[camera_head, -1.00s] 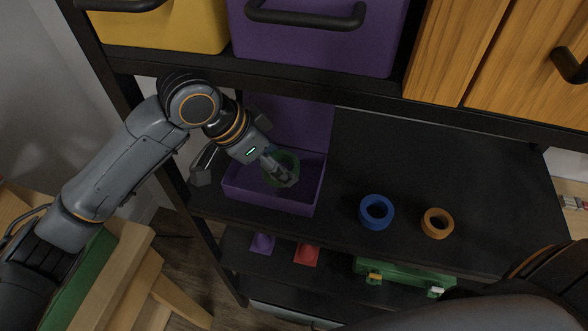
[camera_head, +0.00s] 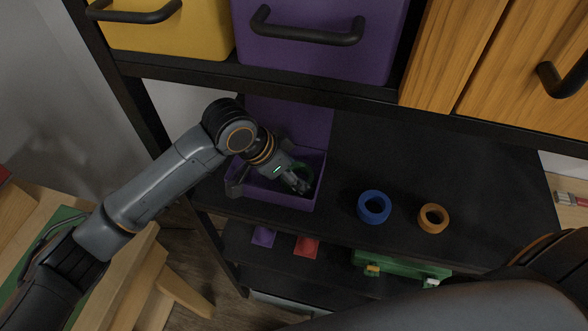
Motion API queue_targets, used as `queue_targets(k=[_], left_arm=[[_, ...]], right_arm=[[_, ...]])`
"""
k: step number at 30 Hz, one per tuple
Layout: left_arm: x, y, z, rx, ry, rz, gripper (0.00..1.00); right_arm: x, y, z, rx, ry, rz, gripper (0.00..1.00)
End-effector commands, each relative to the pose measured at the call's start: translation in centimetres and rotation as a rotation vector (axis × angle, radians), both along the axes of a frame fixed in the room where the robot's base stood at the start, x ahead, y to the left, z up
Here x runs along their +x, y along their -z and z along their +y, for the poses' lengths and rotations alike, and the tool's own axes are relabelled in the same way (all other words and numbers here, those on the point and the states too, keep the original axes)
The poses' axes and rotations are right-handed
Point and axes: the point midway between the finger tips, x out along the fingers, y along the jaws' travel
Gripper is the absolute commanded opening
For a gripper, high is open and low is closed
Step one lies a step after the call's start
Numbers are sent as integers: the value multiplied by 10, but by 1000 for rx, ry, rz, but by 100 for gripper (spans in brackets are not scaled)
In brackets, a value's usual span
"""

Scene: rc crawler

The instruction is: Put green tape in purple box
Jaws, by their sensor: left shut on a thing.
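The purple box (camera_head: 272,196) stands open on the black shelf, its lid (camera_head: 300,125) raised at the back. My left gripper (camera_head: 303,183) reaches down into the box near its right side. It is shut on the green tape (camera_head: 308,172), a ring partly hidden by the fingers. The tape is within the box's walls; I cannot tell whether it touches the floor of the box. The fingertips of my right gripper are not in view.
A blue tape roll (camera_head: 374,207) and an orange tape roll (camera_head: 433,218) lie on the shelf right of the box. A purple drawer (camera_head: 318,50) and a yellow drawer (camera_head: 168,28) hang above. Purple and red pieces and a green case (camera_head: 400,264) are on the shelf below.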

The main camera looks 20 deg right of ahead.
Motion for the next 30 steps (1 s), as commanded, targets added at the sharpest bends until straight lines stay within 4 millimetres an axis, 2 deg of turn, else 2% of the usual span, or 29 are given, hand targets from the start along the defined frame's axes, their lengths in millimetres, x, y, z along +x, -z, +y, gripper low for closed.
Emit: queue_targets(k=[4,5,6,15,19,30], left_arm=[[0,2,0,0,0,1,35],[0,3,0,1,0,0,69],[0,2,0,0,0,0,76],[0,2,0,0,0,0,76],[0,-5,3,-2,-1,0,76],[-4,-55,31,-2,0,-2,76]], right_arm=[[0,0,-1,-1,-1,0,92],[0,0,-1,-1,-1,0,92],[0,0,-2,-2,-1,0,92],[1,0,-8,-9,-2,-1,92],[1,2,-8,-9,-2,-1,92],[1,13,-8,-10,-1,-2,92]])
